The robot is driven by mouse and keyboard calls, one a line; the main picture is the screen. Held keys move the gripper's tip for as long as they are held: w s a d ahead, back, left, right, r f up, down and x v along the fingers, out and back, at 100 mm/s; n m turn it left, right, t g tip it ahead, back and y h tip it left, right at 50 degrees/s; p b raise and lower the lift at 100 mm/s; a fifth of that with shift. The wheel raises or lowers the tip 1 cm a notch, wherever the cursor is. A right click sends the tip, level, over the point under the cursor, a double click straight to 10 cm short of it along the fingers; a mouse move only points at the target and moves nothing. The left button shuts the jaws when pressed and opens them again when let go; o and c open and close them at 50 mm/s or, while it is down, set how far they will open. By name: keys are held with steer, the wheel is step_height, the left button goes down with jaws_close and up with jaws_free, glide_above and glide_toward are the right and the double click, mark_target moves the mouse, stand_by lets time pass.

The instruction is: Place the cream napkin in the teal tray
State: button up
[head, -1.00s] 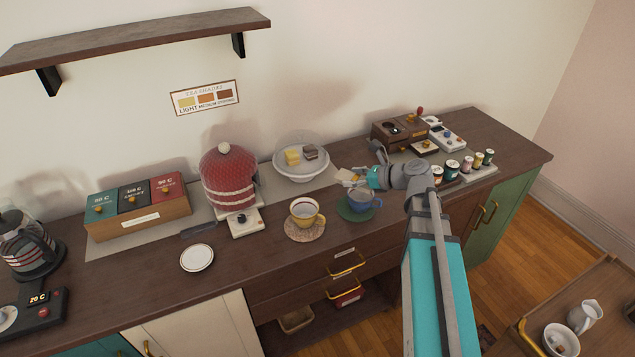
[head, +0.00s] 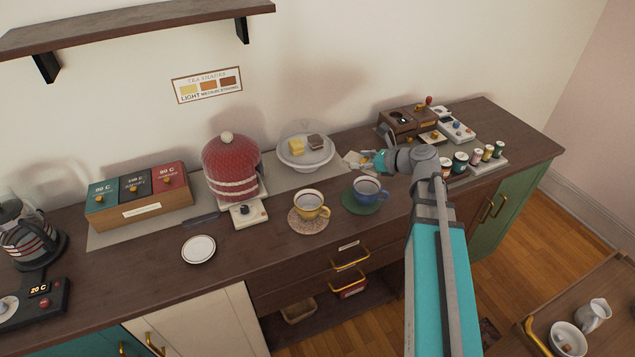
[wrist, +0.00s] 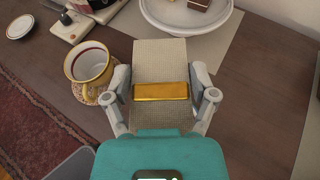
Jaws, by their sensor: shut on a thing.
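The cream napkin (wrist: 160,62) is a folded, woven cloth with a gold band (wrist: 160,91) across it. My gripper (wrist: 162,84) is shut on it, with a finger at each side of the band. In the head view my gripper (head: 371,161) and the pale napkin (head: 353,158) are above the counter, behind the blue cup (head: 366,187) and right of the cake stand. I cannot make out a teal tray in either view.
The yellow cup (head: 311,205) stands on a round coaster left of the blue cup. The cake stand (head: 305,158) is close to the gripper. Several small jars (head: 476,158) and a wooden box (head: 408,122) stand to the right.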

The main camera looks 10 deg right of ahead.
steer(key=shift+m+t+h, duration=0.6)
steer(key=shift+m+t, duration=0.2)
steer(key=shift+m, duration=0.1)
steer(key=d, duration=0.1)
steer(key=w+d, duration=0.1)
steer(key=w+d+f, duration=0.1)
steer(key=d, duration=0.1)
steer(key=shift+w+f+b, duration=0.1)
steer(key=shift+b, duration=0.3)
steer(key=w+f+b, duration=0.3)
steer(key=w, duration=0.1)
steer(key=w+d+f+b, duration=0.1)
steer(key=w+f+b, duration=0.2)
steer(key=w, duration=0.1)
steer(key=w+f+b, duration=0.3)
steer(key=w, duration=0.2)
steer(key=shift+d, duration=0.3)
steer(key=shift+w, duration=0.1)
steer(key=shift+w+f+b, duration=0.4)
steer(key=shift+f+b, duration=0.4)
steer(key=shift+b, duration=0.05)
steer(key=shift+f+b, duration=1.2)
steer(key=shift+f, duration=0.05)
